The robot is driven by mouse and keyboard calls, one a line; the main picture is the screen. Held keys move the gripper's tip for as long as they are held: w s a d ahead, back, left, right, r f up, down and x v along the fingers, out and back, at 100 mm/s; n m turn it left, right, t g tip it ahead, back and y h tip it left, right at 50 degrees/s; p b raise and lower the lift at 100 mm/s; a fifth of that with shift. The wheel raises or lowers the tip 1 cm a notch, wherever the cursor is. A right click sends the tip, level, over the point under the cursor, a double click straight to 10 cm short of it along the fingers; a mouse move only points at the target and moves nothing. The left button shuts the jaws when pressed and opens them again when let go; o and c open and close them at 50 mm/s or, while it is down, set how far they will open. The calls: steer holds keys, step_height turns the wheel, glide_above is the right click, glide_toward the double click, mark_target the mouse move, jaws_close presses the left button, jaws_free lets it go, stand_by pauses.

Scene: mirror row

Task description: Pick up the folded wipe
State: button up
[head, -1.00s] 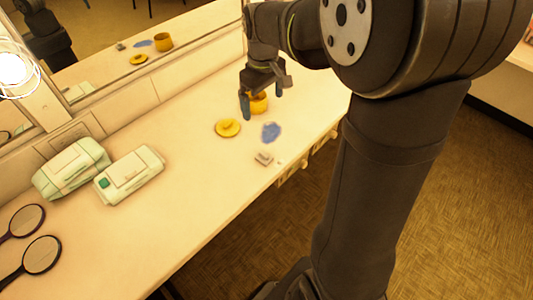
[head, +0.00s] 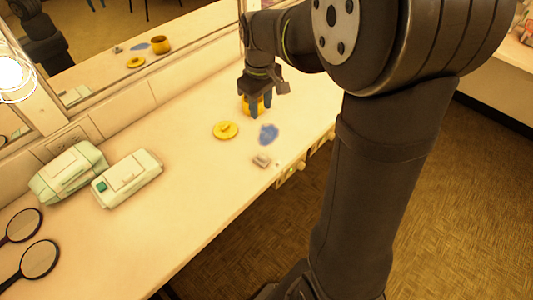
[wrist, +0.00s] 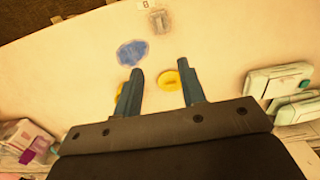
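The small grey-white folded piece (head: 261,160), which looks like the folded wipe, lies flat near the counter's front edge. It also shows at the top of the wrist view (wrist: 160,21). A flat blue patch (head: 268,134) lies just beyond it; I cannot tell if it is cloth or a spill. My gripper (head: 260,110) points down above the counter, beside a yellow jar (head: 246,104) and apart from the wipe. In the wrist view its two fingers (wrist: 160,67) stand apart with nothing held between them.
A yellow lid (head: 225,130) lies left of the blue patch. Two pale green cases (head: 127,178) and two hand mirrors (head: 40,259) are farther left. A wall mirror (head: 110,40) runs along the back. The counter between the cases and lid is clear.

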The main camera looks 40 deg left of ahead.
mark_target(262, 156)
step_height(262, 156, down, 21)
steer(key=shift+r, duration=0.1)
stand_by(0.6)
steer(key=shift+c, duration=0.5)
jaws_close()
